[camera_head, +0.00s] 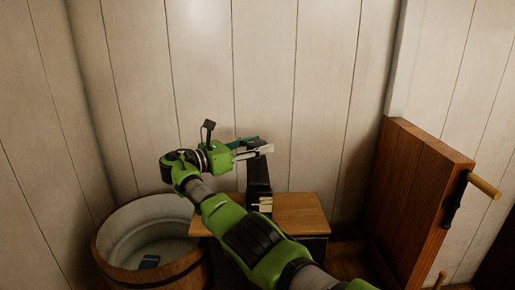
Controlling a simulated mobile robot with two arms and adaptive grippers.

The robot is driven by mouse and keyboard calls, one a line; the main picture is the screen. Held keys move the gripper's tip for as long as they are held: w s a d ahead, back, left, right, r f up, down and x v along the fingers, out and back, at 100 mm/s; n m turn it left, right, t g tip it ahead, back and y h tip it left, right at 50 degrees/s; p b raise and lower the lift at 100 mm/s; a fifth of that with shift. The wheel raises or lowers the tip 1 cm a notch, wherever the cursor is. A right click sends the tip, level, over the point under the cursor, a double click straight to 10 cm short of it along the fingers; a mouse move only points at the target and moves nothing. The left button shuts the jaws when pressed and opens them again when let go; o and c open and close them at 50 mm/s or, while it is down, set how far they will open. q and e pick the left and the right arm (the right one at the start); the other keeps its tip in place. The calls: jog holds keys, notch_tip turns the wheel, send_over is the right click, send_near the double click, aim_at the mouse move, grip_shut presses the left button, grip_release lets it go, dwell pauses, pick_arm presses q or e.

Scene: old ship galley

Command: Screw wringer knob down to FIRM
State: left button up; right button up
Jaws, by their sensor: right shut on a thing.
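My right gripper (258,149) reaches in on a green arm from the lower right. Its fingers point right, just above the top of a dark upright wringer (259,180). The gripper is shut on the wringer knob, which the fingers hide almost wholly. A small pale plate with a mark (265,203) sits low on the wringer's front; I cannot read it. The wringer stands at the wooden bench top (305,216), and my arm covers its lower part. My left gripper is not in view.
A tall wooden panel (415,195) with a light handle (484,186) stands at the right. A plank wall closes off the back.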

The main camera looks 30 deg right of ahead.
aim_at(248, 148)
dwell(0.3)
jog(key=o, duration=1.1)
jog(key=a, duration=0.6)
jog(key=shift+a, duration=0.65)
jog(key=shift+a, duration=0.1)
